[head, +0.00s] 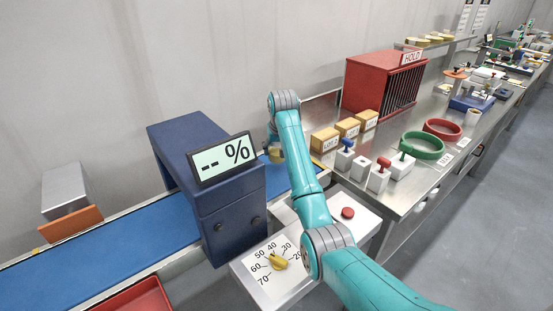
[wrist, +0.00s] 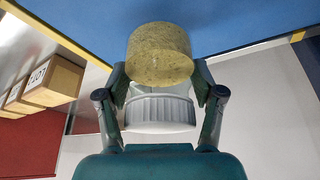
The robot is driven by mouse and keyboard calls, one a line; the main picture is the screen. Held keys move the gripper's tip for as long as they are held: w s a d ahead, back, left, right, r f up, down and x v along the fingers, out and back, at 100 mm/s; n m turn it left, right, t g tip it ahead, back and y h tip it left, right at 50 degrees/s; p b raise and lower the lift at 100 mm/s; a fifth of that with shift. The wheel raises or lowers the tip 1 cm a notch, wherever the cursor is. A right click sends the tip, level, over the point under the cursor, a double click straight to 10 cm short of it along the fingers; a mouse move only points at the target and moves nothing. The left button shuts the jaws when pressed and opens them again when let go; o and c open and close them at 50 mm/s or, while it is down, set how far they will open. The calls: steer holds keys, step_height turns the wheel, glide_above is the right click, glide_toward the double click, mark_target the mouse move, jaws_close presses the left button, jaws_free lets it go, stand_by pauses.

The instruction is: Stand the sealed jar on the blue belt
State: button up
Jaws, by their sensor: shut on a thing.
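The sealed jar (wrist: 160,55) has a yellowish speckled body and a white ribbed lid. In the wrist view my gripper (wrist: 161,80) is shut on it, one finger on each side. The jar also shows in the head view (head: 276,156), partly hidden by my arm, just right of the dark blue housing. The blue belt (head: 110,235) runs through that housing, and its right stretch passes under my arm. In the wrist view the belt (wrist: 245,20) lies beyond the jar's body. I cannot tell whether the jar touches it.
The dark blue housing (head: 231,221) with a "-- %" display stands over the belt, close left of my gripper. Yellow lot boxes (head: 325,140) and a red HOLD cage (head: 385,85) stand right. A dial panel (head: 280,262) is in front. The left belt is clear.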

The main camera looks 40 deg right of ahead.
mark_target(277, 158)
steer(key=shift+f, duration=2)
steer(key=o, duration=1.2)
steer(key=shift+f, duration=0.1)
steer(key=shift+o, duration=0.2)
steer(key=v, duration=1.2)
steer(key=shift+d, duration=0.1)
